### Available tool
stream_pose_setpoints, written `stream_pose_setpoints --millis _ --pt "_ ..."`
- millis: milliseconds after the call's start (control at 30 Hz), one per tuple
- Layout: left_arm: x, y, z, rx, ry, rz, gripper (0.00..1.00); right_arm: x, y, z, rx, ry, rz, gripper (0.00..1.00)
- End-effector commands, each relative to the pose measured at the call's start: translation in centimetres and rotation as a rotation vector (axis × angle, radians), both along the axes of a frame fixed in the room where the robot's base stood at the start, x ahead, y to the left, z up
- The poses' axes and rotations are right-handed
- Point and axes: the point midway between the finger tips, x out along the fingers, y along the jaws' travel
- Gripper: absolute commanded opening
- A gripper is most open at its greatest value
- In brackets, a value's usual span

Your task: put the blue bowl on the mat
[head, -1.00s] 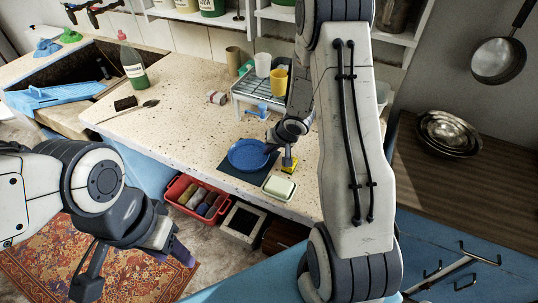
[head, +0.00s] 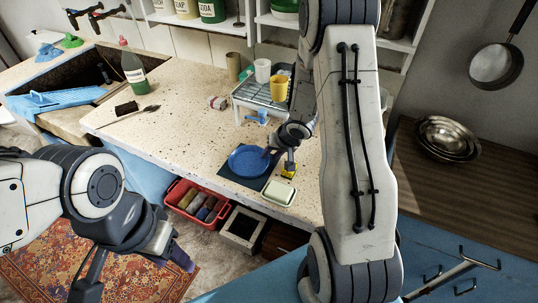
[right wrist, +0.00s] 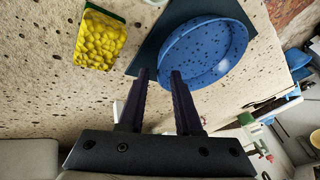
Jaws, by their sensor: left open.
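The blue bowl (head: 246,160) sits upright over the dark mat (head: 231,179) near the counter's front edge. Mat shows at its near side and, in the right wrist view, beside the bowl (right wrist: 205,52). My right gripper (head: 280,158) is at the bowl's right rim. In the right wrist view its two fingers (right wrist: 160,76) stand apart with a gap between them, one tip outside the rim and one over the bowl. Whether they touch the rim is unclear. My left gripper (head: 134,276) is open and empty in front of the counter, over the rug.
A yellow sponge (head: 289,170) and a soap dish (head: 279,192) lie right of the bowl. A wire rack (head: 262,97) with cups stands behind it. A bottle (head: 134,72) and brush (head: 136,112) are further left.

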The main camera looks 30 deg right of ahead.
Motion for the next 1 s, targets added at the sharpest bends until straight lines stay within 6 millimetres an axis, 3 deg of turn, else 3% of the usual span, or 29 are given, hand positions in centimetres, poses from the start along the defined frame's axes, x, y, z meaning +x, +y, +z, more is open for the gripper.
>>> stream_pose_setpoints --millis 100,333,500,733,867,1000 --pt "0.0 0.0 1.8 0.000 0.000 0.000 0.50 -1.2 -0.4 3.0 -0.001 -0.002 -0.001 0.33" --pt "0.0 0.0 4.3 0.000 0.000 0.000 0.50 -3.3 -1.0 7.2 -0.001 -0.002 -0.002 0.33" --pt "0.0 0.0 5.2 0.000 0.000 0.000 0.50 -4.3 -1.2 8.8 -0.001 -0.001 0.001 0.33" --pt "0.0 0.0 5.4 0.000 0.000 0.000 0.50 -4.6 -1.0 9.4 -0.013 -0.002 0.010 0.33" --pt "0.0 0.0 5.3 0.000 0.000 0.000 0.50 -3.8 0.7 11.3 -0.119 -0.010 0.076 0.33" --pt "0.0 0.0 5.3 0.000 0.000 0.000 0.50 -4.6 5.4 15.4 -0.305 0.006 0.220 0.33"
